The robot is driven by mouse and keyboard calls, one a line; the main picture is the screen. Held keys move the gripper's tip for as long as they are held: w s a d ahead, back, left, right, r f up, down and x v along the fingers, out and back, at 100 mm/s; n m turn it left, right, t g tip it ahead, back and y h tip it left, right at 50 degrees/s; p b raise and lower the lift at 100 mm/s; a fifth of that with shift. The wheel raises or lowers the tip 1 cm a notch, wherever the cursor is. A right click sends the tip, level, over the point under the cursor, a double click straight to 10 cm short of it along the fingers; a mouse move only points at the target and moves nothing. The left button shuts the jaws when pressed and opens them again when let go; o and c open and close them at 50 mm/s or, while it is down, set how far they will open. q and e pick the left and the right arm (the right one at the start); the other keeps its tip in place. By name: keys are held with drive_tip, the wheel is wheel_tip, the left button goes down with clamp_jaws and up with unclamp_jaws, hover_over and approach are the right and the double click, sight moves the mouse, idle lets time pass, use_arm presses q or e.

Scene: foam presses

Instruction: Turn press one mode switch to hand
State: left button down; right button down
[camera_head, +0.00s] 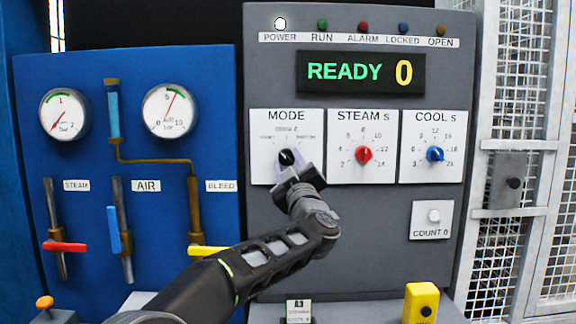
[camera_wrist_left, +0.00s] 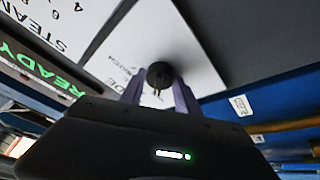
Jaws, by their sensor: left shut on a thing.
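The mode switch (camera_head: 287,156) is a black knob on the white MODE plate (camera_head: 262,135) of the grey press panel. Its pointer direction is hard to make out, as my gripper covers part of it. My left gripper (camera_head: 290,162) comes from below and is shut on the knob. In the left wrist view the black knob (camera_wrist_left: 160,75) sits between the two pale purple fingers of my left gripper (camera_wrist_left: 160,92). The position labels around the knob are too small or covered to read fully. My right gripper is not in view.
The display (camera_head: 361,73) reads READY 0, and the white POWER lamp (camera_head: 280,23) looks lit. The red STEAM knob (camera_head: 364,155) and blue COOL knob (camera_head: 435,154) are close on the right. A blue gauge panel (camera_head: 90,150) with valve levers stands left; a mesh fence (camera_head: 510,120) stands right.

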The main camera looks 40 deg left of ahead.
use_arm(q)
drive_tip(key=shift+r+n, duration=0.2)
drive_tip(key=shift+n, duration=0.2)
drive_tip(key=c, duration=0.9)
unclamp_jaws()
drive_tip(key=shift+f, duration=0.1)
drive_tip(key=b+v, duration=0.2)
drive_tip(key=v, duration=0.5)
drive_tip(key=shift+s+d+f, duration=0.15)
drive_tip(key=shift+d+f, duration=0.05)
drive_tip(key=shift+d, duration=0.15)
